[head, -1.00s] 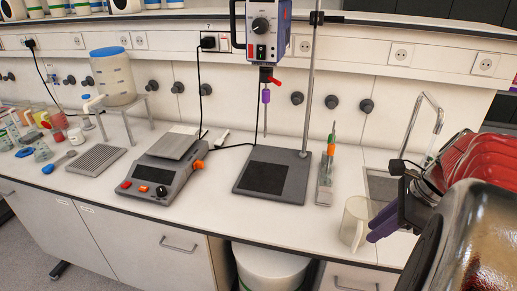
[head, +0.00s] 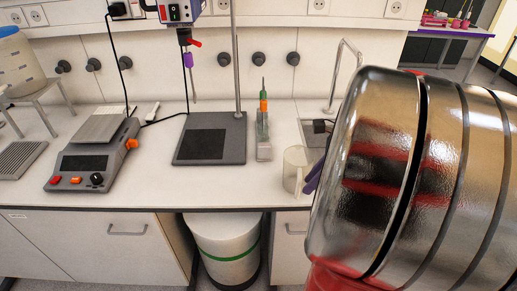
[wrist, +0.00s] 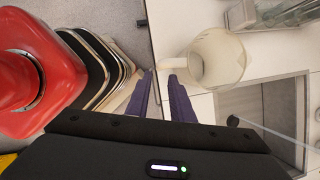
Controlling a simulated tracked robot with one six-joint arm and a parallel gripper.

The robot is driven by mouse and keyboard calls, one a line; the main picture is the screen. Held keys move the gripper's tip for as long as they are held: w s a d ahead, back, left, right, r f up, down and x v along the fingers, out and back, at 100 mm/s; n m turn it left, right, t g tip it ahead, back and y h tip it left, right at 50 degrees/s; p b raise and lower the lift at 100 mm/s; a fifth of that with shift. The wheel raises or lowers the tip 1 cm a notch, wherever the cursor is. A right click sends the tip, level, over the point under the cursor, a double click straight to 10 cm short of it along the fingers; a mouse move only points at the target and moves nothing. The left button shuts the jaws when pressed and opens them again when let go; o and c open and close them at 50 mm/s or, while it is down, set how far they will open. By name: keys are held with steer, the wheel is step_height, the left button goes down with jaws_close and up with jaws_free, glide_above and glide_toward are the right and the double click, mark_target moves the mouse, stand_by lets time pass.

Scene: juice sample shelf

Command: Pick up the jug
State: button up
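The jug (head: 294,171) is a pale, cream, translucent vessel standing upright near the front edge of the white bench. In the wrist view the jug (wrist: 226,58) lies just beyond my fingertips, a little to the right. Its pale handle side points toward the gap between them. My gripper (wrist: 162,82) is open, with two purple fingers apart and nothing held between them. The right fingertip appears close to the jug; I cannot tell whether it touches. In the head view, only a purple finger (head: 313,177) shows right of the jug; my arm hides the rest.
A sink (wrist: 262,115) is right of the jug in the wrist view. A stand with a dark base (head: 211,139), a hotplate (head: 92,160) and a slim holder with a green-orange tool (head: 263,135) stand to the left. A white bin (head: 226,248) sits below. Bench front left of the jug is clear.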

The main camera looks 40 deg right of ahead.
mark_target(296, 199)
steer(key=shift+x, duration=1.5)
steer(key=shift+x, duration=2.65)
steer(key=shift+a, duration=0.1)
jaws_close()
